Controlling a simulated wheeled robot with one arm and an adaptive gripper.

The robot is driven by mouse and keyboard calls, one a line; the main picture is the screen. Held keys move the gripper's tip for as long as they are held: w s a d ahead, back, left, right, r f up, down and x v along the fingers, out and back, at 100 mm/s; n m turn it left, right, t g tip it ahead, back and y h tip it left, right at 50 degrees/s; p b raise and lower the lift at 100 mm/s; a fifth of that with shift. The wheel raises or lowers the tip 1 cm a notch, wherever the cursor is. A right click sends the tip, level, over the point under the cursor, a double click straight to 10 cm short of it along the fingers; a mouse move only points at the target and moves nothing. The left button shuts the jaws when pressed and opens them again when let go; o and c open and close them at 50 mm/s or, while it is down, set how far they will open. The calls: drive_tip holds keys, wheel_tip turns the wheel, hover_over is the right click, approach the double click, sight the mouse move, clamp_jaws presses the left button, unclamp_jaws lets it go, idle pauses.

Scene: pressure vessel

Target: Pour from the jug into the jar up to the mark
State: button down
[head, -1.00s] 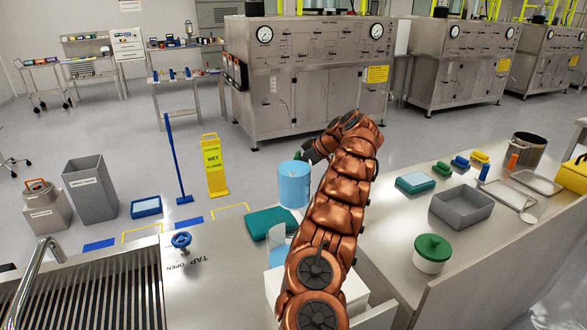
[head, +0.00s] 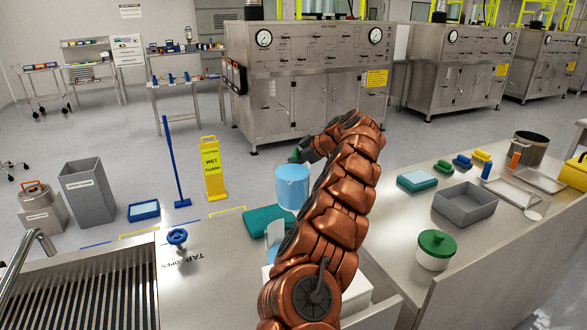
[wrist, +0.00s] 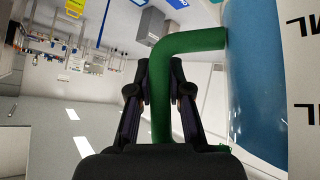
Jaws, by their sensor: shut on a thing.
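The jug (head: 292,187) is a clear cylinder holding blue liquid, and it looks roughly upright in the head view. In the wrist view the jug (wrist: 258,80) fills the right side, with part of its "ML" lettering at the edge. My gripper (wrist: 159,75) is shut on the jug's green handle (wrist: 192,42). In the head view my gripper (head: 302,154) is small and partly hidden at the jug's upper edge. A white jar with a green lid (head: 436,243) stands on the right counter, apart from the jug. I cannot tell any fill mark.
A teal case (head: 262,221) lies just below the jug in the picture. A white box (head: 355,295) is partly behind my arm. A grey tray (head: 465,204) and a steel pot (head: 529,150) are on the right counter. A blue tap wheel (head: 177,237) is at left.

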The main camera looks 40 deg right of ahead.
sight(296, 153)
drive_tip(key=shift+s+a+r+b, duration=0.1)
drive_tip(key=shift+a+r+b, duration=0.05)
drive_tip(key=shift+b, duration=0.65)
drive_tip(key=shift+s+a+r+n+t+b, duration=0.15)
drive_tip(key=shift+r+n+t+b, duration=0.25)
drive_tip(key=shift+b, duration=0.45)
drive_tip(key=shift+s+a+r+t+h+b, duration=0.15)
drive_tip(key=shift+r+b, duration=0.25)
drive_tip(key=shift+b, duration=0.8)
drive_tip(key=shift+s+a+r+t+h+b, duration=0.15)
drive_tip(key=shift+r+h+b, duration=0.2)
drive_tip(key=shift+b, duration=0.8)
drive_tip(key=shift+s+r+b, duration=0.2)
drive_tip(key=shift+r+b, duration=0.4)
drive_tip(key=shift+b, duration=0.4)
drive_tip(key=shift+s+a+r+n+t+h+b, duration=0.55)
drive_tip(key=shift+s+a+t+b, duration=0.2)
drive_tip(key=shift+b, duration=3.4)
